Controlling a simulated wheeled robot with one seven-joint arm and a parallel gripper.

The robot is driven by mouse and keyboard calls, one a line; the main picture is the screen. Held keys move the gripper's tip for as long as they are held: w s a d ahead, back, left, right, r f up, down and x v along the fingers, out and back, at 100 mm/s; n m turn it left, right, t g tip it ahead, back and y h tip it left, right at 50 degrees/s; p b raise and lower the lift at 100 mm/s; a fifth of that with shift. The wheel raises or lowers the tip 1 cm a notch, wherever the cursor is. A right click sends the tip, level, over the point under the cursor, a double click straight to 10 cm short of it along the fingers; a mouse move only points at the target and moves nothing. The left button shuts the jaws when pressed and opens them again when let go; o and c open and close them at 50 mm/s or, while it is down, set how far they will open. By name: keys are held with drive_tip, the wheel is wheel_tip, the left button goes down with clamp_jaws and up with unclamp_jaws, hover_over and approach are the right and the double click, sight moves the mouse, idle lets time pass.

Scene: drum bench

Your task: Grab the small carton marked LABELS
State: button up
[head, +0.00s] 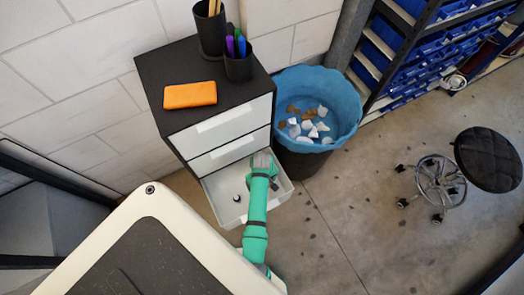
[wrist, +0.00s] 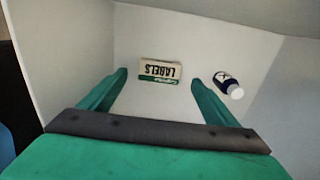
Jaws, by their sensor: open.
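The small carton marked LABELS (wrist: 160,71) lies in the open bottom drawer (head: 223,206) of a dark cabinet. It is cream with a green edge, and its lettering is upside down in the wrist view. My gripper (wrist: 162,82) is open, with its green fingers apart on the left and right of the carton in the picture. I see no contact between the fingers and the carton. In the head view my gripper (head: 262,160) reaches into the drawer, and the carton is not visible there.
A small dark bottle with a white cap (wrist: 228,84) lies right of the carton, near my right finger. The two drawers above (head: 228,155) are shut. An orange case (head: 190,95) and pen cups (head: 238,66) stand on the cabinet. A blue-lined bin (head: 340,92) stands to the right.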

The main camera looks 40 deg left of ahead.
drive_tip(key=shift+f, duration=2.2)
drive_tip(key=c, duration=1.1)
drive_tip(key=shift+c, duration=0.2)
